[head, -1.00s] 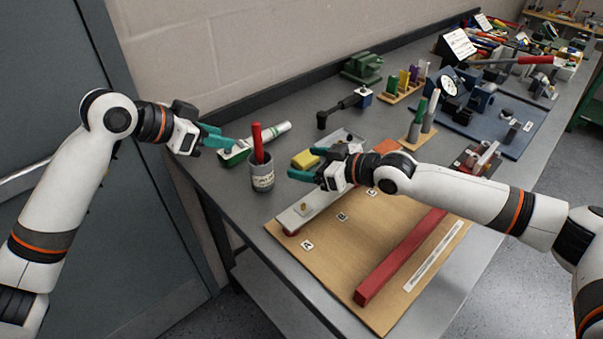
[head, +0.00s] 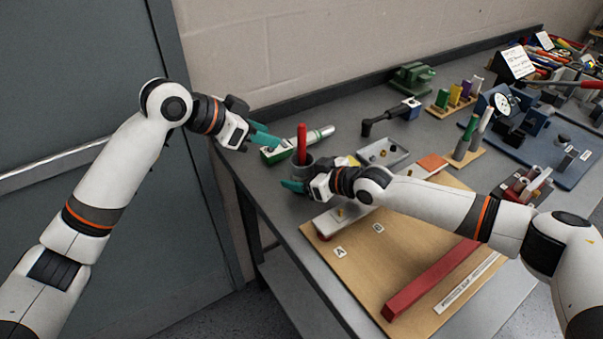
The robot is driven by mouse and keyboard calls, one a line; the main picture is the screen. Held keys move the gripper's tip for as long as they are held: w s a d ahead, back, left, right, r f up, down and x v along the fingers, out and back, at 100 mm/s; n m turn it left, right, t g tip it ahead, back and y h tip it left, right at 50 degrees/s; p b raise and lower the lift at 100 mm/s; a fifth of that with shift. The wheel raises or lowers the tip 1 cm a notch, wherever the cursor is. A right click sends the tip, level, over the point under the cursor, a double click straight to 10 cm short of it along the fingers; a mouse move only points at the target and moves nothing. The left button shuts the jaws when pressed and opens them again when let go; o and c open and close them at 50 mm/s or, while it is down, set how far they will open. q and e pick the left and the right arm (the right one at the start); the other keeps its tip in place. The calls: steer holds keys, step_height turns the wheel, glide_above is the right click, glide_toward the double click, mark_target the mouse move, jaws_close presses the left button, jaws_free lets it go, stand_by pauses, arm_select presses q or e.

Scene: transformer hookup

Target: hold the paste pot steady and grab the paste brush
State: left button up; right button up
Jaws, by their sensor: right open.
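The paste pot (head: 301,171) is a small grey cup standing on the bench near its left end. The paste brush (head: 302,144) stands in it with its red handle pointing up. My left gripper (head: 270,140), with teal fingers, is just left of the brush handle, apart from it; its finger gap is not clear. My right gripper (head: 294,184) is open at the pot, coming from the right. One teal finger lies across the pot's lower front; the other finger is hidden, and I cannot tell whether they touch the pot.
A tan board (head: 350,255) with a red bar (head: 430,280) lies in front. A grey tray (head: 384,152) and a black-handled tool (head: 388,117) are to the right. The wall is close behind.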

steer(key=shift+w+a+f, duration=0.1)
steer(key=shift+w+a, duration=0.1)
steer(key=shift+c, duration=0.6)
steer(key=c, duration=1.1)
